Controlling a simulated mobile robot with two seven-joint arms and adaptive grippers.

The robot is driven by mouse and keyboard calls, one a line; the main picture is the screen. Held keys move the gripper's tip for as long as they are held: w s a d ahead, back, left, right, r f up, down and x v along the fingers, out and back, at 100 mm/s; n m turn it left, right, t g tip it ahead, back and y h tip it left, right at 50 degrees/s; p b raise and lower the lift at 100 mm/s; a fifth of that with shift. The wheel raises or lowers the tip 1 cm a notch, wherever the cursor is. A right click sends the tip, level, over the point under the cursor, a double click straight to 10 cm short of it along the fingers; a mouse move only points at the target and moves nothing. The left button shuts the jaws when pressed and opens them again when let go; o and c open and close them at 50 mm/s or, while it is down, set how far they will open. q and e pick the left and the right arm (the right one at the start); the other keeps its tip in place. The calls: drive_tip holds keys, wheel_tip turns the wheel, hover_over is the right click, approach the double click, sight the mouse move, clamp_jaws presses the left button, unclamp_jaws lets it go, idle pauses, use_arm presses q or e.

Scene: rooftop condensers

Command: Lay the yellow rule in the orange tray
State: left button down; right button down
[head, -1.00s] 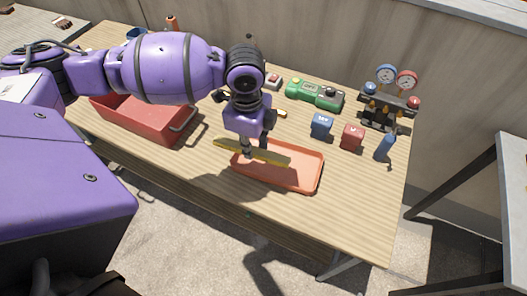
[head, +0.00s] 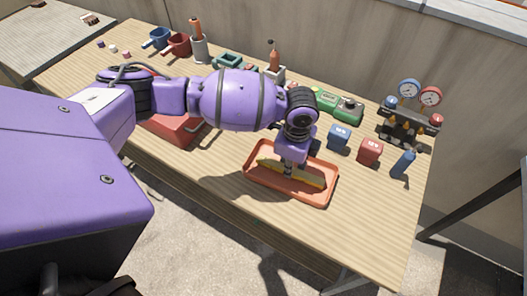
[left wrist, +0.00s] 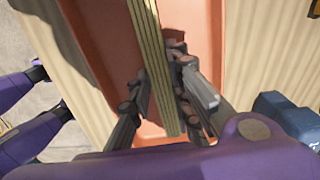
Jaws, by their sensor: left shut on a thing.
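The yellow rule (head: 309,180) is in the orange tray's area in the head view, lying roughly along the tray's length. The orange tray (head: 322,200) sits on the wooden table. My left gripper (head: 289,171) is shut on the rule near its middle, over the tray. In the left wrist view the rule (left wrist: 150,50) runs between the fingers of my left gripper (left wrist: 160,100), with the tray floor (left wrist: 102,35) below and around it. I cannot tell whether the rule touches the tray floor. My right gripper is not in view.
A red bin (head: 170,130) stands left of the tray, partly behind my arm. A blue block (head: 339,138), a red block (head: 369,151) and a blue bottle-like thing (head: 402,164) stand to the right. A gauge manifold (head: 408,122) is behind them. The front right tabletop is clear.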

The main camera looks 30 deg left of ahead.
use_arm(q)
drive_tip(key=shift+w+r, duration=0.1)
drive_tip(key=c, duration=2.1)
unclamp_jaws()
drive_tip(key=o, duration=0.5)
drive_tip(key=shift+r+p, duration=0.55)
drive_tip(key=shift+r, duration=5.5)
drive_tip(key=shift+f, duration=0.1)
